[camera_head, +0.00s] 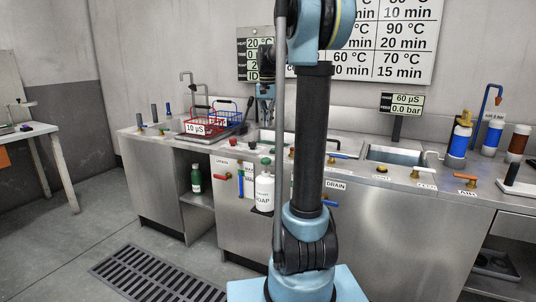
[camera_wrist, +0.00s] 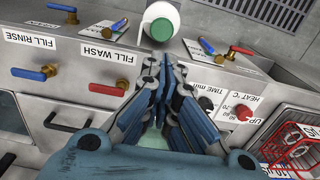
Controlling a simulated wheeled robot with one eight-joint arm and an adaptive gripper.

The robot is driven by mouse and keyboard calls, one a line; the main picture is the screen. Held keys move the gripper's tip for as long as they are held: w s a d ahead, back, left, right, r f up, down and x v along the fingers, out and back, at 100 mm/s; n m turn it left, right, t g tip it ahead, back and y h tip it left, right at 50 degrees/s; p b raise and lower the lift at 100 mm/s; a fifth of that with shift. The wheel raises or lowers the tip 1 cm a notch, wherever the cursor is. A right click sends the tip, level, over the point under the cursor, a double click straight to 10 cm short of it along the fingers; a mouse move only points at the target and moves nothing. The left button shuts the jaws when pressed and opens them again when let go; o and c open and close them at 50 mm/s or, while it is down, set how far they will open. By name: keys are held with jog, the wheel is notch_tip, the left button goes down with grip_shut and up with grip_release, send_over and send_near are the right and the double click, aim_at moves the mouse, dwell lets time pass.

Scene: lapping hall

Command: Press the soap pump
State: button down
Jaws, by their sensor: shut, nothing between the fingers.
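The soap pump is a white bottle marked SOAP (camera_head: 264,192) with a green top, upright on a small dark bracket at the front of the steel counter. In the wrist view a white round shape with a green part (camera_wrist: 161,24) shows beyond my fingertips, and looks like the same bottle. My gripper (camera_wrist: 160,60) is shut and empty, its fingers pointing towards it. A gap seems to remain between them, though the depth is hard to judge. In the head view my arm column hides part of the counter right of the bottle.
Several coloured valve handles, one a red lever (camera_wrist: 107,89), stick out of the counter front near the bottle. A green bottle (camera_head: 196,179) stands on the shelf below. A floor grate (camera_head: 150,272) lies in front.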

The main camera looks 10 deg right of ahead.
aim_at(267, 158)
notch_tip(267, 158, down, 14)
jog(key=shift+f, duration=0.1)
dwell(0.6)
jog(key=shift+f, duration=1.35)
jog(key=shift+r, duration=0.1)
notch_tip(267, 158, up, 14)
dwell(0.8)
